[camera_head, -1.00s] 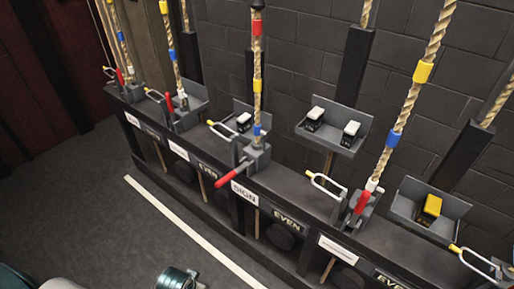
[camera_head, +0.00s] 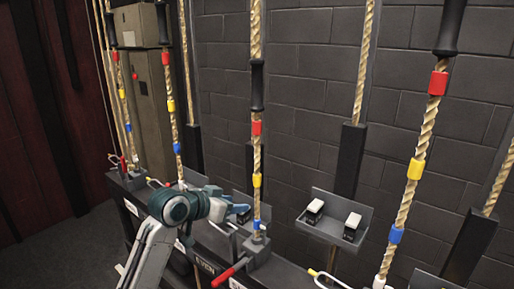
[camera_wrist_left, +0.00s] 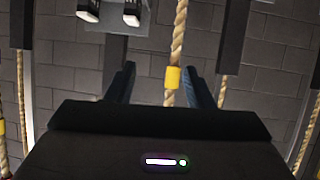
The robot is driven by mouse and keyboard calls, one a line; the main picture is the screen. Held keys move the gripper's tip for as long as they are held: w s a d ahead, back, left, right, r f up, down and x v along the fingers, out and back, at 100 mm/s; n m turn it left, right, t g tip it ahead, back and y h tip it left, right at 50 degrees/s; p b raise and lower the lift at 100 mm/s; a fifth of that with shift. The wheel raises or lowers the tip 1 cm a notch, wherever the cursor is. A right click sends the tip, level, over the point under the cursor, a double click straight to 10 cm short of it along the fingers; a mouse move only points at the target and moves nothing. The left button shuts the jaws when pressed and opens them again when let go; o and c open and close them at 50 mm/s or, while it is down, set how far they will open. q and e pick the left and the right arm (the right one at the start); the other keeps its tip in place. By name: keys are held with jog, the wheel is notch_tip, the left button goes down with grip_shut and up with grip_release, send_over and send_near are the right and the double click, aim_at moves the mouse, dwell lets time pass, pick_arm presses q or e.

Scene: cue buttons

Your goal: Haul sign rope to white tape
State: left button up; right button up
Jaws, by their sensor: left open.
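The sign rope (camera_head: 257,150) hangs in the middle of the head view, with a black sleeve, red, yellow and blue bands. I cannot clearly make out white tape on this rope. My left gripper (camera_head: 243,213) is open beside the rope's lower part, near the blue band. In the left wrist view a rope with a yellow band (camera_wrist_left: 173,78) shows between my spread fingers; whether it lies within their reach I cannot tell. My right gripper is not in view.
Other banded ropes hang left (camera_head: 172,105) and right (camera_head: 416,170). A grey tray (camera_head: 325,228) with two small black-and-white blocks stands right of the sign rope. A dark brick wall (camera_head: 310,120) is behind. Metal loops and levers jut from the rail.

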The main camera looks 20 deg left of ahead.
pick_arm(q)
jog(key=w+a+r+m+t+h, duration=0.1)
jog(key=w+r, duration=0.1)
jog(key=r, duration=0.7)
jog(key=w+a+r+t+h, duration=0.1)
jog(key=w+r+h, duration=0.15)
jog(key=r, duration=0.65)
jog(key=m+t+h, duration=0.1)
send_near(253, 79)
jog(key=w, duration=0.2)
jog(key=shift+w+d+p, duration=0.75)
jog(key=shift+w+d, duration=0.05)
jog(key=shift+d, duration=0.3)
jog(key=p+x, duration=0.1)
jog(key=x, duration=0.5)
jog(key=shift+p, duration=0.4)
jog(key=shift+w+d+f, duration=0.2)
jog(key=shift+w+d, duration=0.2)
jog(key=shift+w, duration=0.15)
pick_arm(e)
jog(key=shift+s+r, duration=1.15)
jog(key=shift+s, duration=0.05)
